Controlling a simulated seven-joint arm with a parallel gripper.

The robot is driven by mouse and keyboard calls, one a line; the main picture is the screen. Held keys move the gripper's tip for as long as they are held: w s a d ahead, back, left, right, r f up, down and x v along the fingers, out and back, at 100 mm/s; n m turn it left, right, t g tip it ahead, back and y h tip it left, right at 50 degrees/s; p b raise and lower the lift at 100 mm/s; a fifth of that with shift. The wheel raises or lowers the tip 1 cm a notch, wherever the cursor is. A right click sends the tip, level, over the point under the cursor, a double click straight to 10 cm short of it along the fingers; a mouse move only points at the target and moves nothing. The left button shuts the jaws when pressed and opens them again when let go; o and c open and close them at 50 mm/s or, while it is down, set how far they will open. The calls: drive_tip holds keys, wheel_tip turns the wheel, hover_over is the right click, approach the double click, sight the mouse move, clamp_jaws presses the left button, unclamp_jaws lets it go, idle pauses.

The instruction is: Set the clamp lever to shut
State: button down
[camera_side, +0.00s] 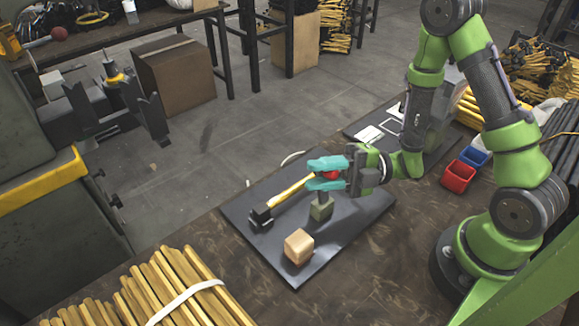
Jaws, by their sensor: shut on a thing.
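The clamp lever (290,192) is a yellow bar that rises from a black hinge block (261,218) to a red knob (333,176) at its right end. The hinge block stands on the left part of a dark mat (341,239). My gripper (325,173), with teal fingers, is shut on the red knob, one finger above it and one below. The fingers partly hide the knob. A grey-green block with a dark upright (321,209) stands on the mat just below the knob end of the lever. The lever appears tilted slightly upward towards the knob.
A tan wooden block (298,246) sits at the mat's front. Red (458,176) and blue (473,157) bins stand to the right. Banded yellow sticks (172,290) lie at the front left. A second dark mat (375,129) with white pieces lies behind my arm.

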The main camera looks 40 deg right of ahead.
drive_tip(key=w+f+m+h, duration=0.1)
drive_tip(key=w+m, duration=0.1)
drive_tip(key=m, duration=0.1)
drive_tip(key=w+f+m+g+h, duration=0.1)
drive_tip(key=w+m, duration=0.2)
drive_tip(key=w+f+m+g+h, duration=0.1)
drive_tip(key=w+m+h, duration=0.1)
drive_tip(key=m, duration=0.2)
drive_tip(key=shift+w+f, duration=0.25)
drive_tip(key=shift+f, duration=0.05)
drive_tip(key=shift+w+d+f+m+g+h, duration=0.15)
drive_tip(key=shift+w+f+m+g, duration=0.15)
drive_tip(key=shift+f+m+g, duration=0.35)
drive_tip(key=shift+w+a+f+m+g+h, duration=0.15)
drive_tip(key=shift+w+f+m+g, duration=0.1)
drive_tip(key=shift+f+m+g, duration=0.4)
drive_tip(key=shift+d+f, duration=0.1)
drive_tip(key=c, duration=0.9)
unclamp_jaws()
drive_tip(key=shift+c, duration=0.2)
drive_tip(key=v, duration=1.2)
